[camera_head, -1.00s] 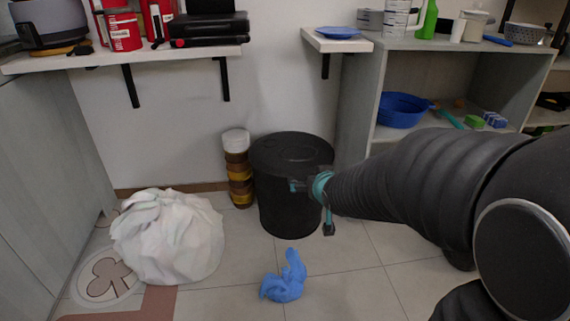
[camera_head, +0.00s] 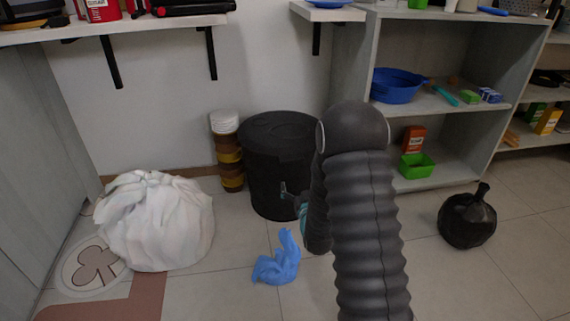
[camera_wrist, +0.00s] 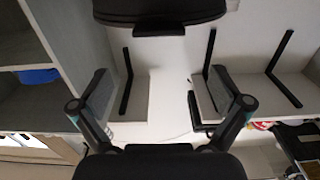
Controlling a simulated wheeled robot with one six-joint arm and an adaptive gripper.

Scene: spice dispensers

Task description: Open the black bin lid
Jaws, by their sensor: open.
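The black bin (camera_head: 272,180) stands on the floor against the wall, and its round black lid (camera_head: 275,130) lies flat on top. In the wrist view a dark rounded edge with a lip (camera_wrist: 160,22), apparently the bin's lid, shows at the top between the spread fingers. My gripper (camera_head: 290,190) is low in front of the bin's right side, below the lid. In the wrist view my gripper (camera_wrist: 160,92) has its fingers wide apart with nothing between them. My arm hides the bin's lower right side, and contact with the bin cannot be told.
A stack of brown and yellow containers (camera_head: 229,160) stands left of the bin. A white bag (camera_head: 155,220), a blue crumpled cloth or glove (camera_head: 278,260) and a black bag (camera_head: 467,217) lie on the floor. A shelf unit (camera_head: 435,105) stands to the right, and wall shelves (camera_head: 130,27) hang above.

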